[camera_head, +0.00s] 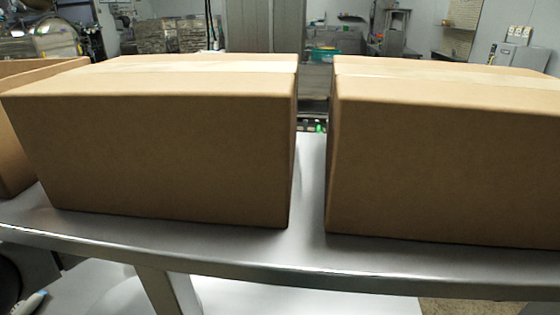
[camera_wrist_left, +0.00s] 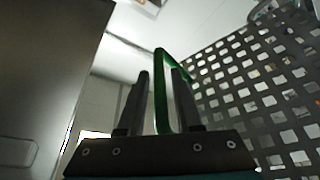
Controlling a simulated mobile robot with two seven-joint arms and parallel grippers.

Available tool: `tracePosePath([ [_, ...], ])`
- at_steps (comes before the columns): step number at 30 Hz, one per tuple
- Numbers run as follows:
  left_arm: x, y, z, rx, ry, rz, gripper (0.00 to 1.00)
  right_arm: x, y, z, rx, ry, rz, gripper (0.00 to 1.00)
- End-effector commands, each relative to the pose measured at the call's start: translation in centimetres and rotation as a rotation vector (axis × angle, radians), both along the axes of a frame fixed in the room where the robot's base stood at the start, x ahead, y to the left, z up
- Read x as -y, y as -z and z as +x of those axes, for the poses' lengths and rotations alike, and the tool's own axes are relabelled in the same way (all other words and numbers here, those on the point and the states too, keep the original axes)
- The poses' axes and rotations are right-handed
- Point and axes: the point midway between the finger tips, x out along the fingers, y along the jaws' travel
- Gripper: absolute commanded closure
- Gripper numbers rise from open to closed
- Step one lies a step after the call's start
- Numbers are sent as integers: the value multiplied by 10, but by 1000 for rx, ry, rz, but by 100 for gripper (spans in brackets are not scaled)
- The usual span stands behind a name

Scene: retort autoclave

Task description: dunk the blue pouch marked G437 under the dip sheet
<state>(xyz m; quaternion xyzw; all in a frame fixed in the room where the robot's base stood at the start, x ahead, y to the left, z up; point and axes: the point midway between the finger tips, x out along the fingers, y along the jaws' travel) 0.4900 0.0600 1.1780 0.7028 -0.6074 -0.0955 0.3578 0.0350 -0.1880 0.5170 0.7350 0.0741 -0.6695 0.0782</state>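No blue pouch and no dip sheet can be made out in either view, and no marking G437 can be read. My left gripper (camera_wrist_left: 160,75) shows in the left wrist view with its two dark fingers standing apart. A thin green loop or frame (camera_wrist_left: 160,88) shows between the fingers and partly behind the right one. I see no clear contact between it and the fingers. My right gripper is in neither view. Neither gripper shows in the head view.
Two large cardboard boxes (camera_head: 165,150) (camera_head: 445,165) stand on a steel table (camera_head: 308,215), a narrow gap between them. Another box (camera_head: 15,150) is at the far left. They hide much behind. A perforated dark panel (camera_wrist_left: 255,90) and a grey surface (camera_wrist_left: 45,80) flank my left gripper.

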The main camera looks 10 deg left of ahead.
Motion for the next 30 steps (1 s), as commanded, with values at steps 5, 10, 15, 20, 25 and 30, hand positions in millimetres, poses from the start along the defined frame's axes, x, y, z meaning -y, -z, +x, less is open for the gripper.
tracePosePath([
  [5,0,0,0,0,0,0,88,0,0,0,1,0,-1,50],
  [10,0,0,0,0,0,0,100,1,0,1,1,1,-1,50],
  [15,0,0,0,0,0,0,100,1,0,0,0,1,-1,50],
  [20,-1,0,0,0,0,0,100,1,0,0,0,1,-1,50],
  [25,-1,0,0,0,0,0,100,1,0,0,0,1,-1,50],
  [30,-1,0,0,0,0,0,100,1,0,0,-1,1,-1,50],
])
